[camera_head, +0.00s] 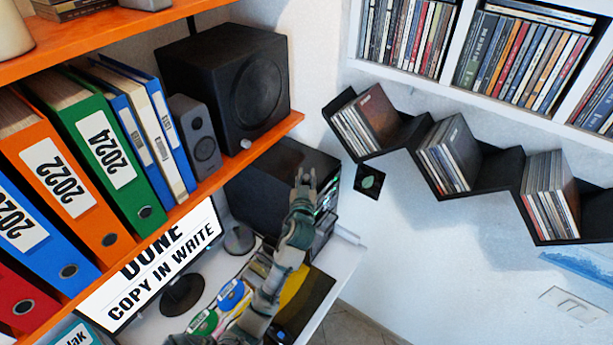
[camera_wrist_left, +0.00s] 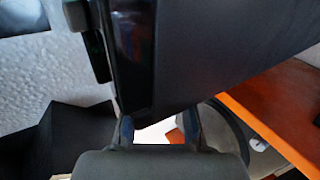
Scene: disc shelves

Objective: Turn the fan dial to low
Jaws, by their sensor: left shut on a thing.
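The black computer tower (camera_head: 278,185) stands on the white desk under the orange shelf, with its lit front facing right. My left gripper (camera_head: 306,178) is at the upper part of that front and touches or nearly touches it. In the left wrist view, the dark tower (camera_wrist_left: 200,45) fills the top, and the fingertips (camera_wrist_left: 159,132) reach its lower edge. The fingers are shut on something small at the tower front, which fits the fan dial. The dial itself is hidden by the fingers, so its setting cannot be read. My right gripper is not in view.
The orange shelf (camera_head: 230,163) with binders and a speaker (camera_head: 225,90) hangs close above the tower. A monitor (camera_head: 150,265) and several discs are on the desk. Black zigzag disc shelves (camera_head: 400,135) hang on the wall to the right. Open room lies before that wall.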

